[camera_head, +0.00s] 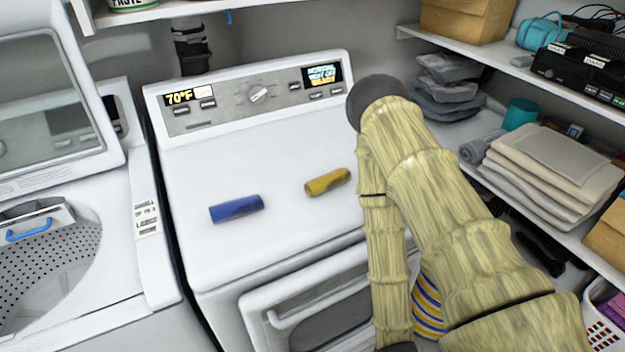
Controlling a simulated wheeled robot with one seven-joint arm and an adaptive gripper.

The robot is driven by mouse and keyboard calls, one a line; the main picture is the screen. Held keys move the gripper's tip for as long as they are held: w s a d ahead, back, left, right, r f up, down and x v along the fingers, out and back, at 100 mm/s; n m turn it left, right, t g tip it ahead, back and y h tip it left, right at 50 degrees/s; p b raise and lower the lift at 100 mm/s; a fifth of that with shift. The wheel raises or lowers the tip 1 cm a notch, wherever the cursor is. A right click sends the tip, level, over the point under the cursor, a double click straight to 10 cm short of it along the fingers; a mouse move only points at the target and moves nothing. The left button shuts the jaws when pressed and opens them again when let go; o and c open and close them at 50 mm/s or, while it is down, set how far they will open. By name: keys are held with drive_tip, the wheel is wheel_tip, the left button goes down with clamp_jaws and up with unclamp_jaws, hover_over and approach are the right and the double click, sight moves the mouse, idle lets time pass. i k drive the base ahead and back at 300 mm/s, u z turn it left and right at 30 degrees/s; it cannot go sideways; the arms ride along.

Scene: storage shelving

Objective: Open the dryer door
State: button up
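The white dryer (200,170) stands in the middle, with its control panel at the back of its top. Its door (257,300) is low on the front face, with a pale handle bar (290,315) and a dark window. The lower part of the door is cut off by the picture's bottom edge. I cannot tell whether the door is fully shut or slightly ajar. My tan, wood-grained arm comes in from the lower right, bends above the dryer's right side and runs down in front of it, hiding the door's right side. My gripper is out of view.
A blue cylinder (236,208) and a yellow cylinder (328,182) lie on the dryer top. An open washer (125,210) stands at left. Shelves at right hold folded cloths (545,170), a cardboard box (465,18) and electronics (580,72). A white basket (603,318) is at lower right.

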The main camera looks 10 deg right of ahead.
sight(326, 305)
drive_tip(key=z, duration=1.25)
drive_tip(key=k, duration=0.95)
drive_tip(key=u, duration=1.1)
